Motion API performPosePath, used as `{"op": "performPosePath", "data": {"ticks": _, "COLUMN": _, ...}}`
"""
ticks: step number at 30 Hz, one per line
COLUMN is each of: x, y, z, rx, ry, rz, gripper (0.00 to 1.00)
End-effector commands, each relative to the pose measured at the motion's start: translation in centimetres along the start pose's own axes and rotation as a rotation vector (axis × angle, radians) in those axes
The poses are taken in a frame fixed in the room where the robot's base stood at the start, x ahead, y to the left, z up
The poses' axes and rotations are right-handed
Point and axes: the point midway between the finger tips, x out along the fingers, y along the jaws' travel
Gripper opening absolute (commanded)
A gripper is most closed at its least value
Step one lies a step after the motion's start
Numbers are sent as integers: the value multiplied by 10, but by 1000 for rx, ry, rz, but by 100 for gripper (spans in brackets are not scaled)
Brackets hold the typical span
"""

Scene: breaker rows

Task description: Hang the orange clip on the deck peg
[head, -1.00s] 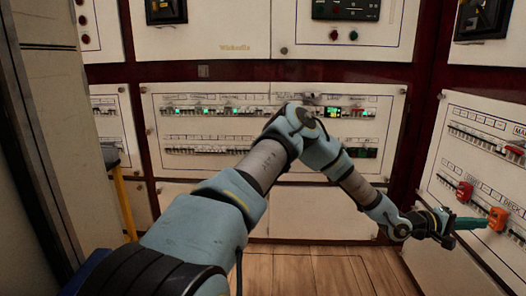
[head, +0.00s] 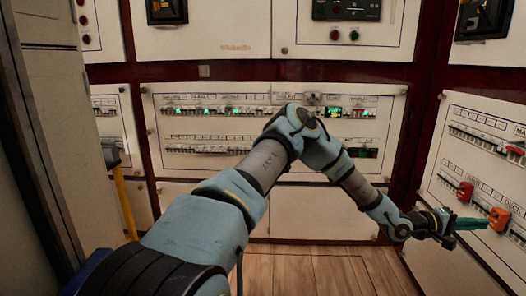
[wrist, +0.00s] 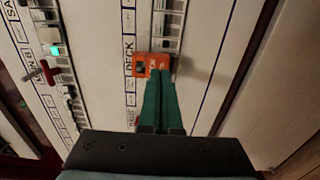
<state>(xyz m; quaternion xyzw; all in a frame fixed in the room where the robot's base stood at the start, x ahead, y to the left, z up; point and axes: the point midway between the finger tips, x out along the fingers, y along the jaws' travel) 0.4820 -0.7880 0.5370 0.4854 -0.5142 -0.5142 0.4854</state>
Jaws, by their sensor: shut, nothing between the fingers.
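The orange clip (head: 499,219) is on the right-hand panel, at the row labelled DECK. In the wrist view the orange clip (wrist: 152,65) sits beside the DECK label, just beyond my fingertips. My gripper (head: 486,223) has green fingers that are shut with nothing between them. In the wrist view the fingertips of my gripper (wrist: 161,82) are close to the clip's lower edge; I cannot tell whether they touch it. The deck peg is hidden or too small to make out behind the clip.
Breaker rows (head: 484,141) run along the right panel (head: 453,118). The wooden floor (head: 320,272) is clear.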

Motion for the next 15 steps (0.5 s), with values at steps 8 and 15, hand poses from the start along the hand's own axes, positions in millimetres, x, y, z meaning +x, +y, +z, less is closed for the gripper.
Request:
{"op": "performPosePath", "data": {"ticks": 8, "x": 1, "y": 0, "z": 0, "rx": 0, "ry": 0, "rz": 0, "gripper": 0}}
{"op": "performPosePath", "data": {"ticks": 15, "x": 5, "y": 0, "z": 0, "rx": 0, "ry": 0, "rz": 0, "gripper": 0}}
